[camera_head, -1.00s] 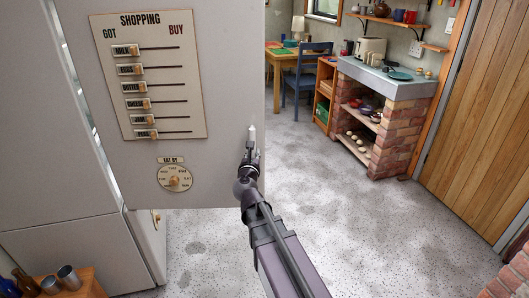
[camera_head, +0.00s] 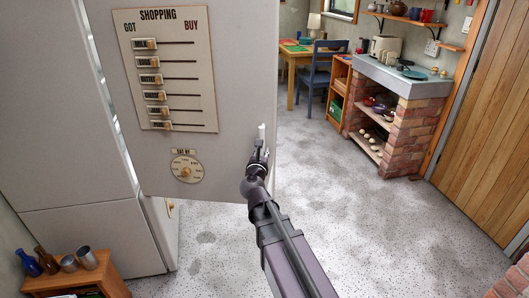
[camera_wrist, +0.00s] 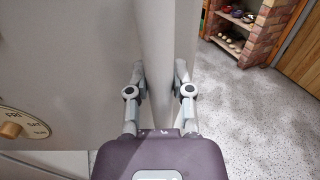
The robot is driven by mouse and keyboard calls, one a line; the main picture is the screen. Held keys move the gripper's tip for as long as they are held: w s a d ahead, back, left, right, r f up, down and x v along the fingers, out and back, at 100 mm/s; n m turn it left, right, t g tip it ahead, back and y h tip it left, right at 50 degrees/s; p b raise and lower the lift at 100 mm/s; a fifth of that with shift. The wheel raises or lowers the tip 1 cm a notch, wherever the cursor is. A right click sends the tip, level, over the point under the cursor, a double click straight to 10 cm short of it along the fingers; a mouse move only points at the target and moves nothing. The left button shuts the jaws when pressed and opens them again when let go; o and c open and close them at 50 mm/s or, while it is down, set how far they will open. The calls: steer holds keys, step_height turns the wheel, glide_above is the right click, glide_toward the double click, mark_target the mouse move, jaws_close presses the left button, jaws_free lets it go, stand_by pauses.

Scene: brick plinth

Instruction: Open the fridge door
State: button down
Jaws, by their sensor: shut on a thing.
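The fridge door (camera_head: 235,80) is a pale grey panel with a shopping board (camera_head: 168,70) and a dial (camera_head: 186,169) on it. It stands ajar from the fridge body (camera_head: 60,110), with a bright gap along its left side. My gripper (camera_head: 260,152) is at the lower right of the door, shut on the pale vertical handle (camera_head: 262,131). In the wrist view, the fingers of my gripper (camera_wrist: 160,88) lie on either side of the handle (camera_wrist: 155,50). The dial shows in part at the left of that view.
A low wooden shelf (camera_head: 75,278) with bottles and metal cups stands at the lower left. A brick counter (camera_head: 400,130), a blue chair (camera_head: 318,75) and a wooden door (camera_head: 480,140) are at the right. Speckled floor between is clear.

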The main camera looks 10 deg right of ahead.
steer(key=shift+c, duration=2.4)
jaws_free()
steer(key=v, duration=0.7)
steer(key=shift+a, duration=0.15)
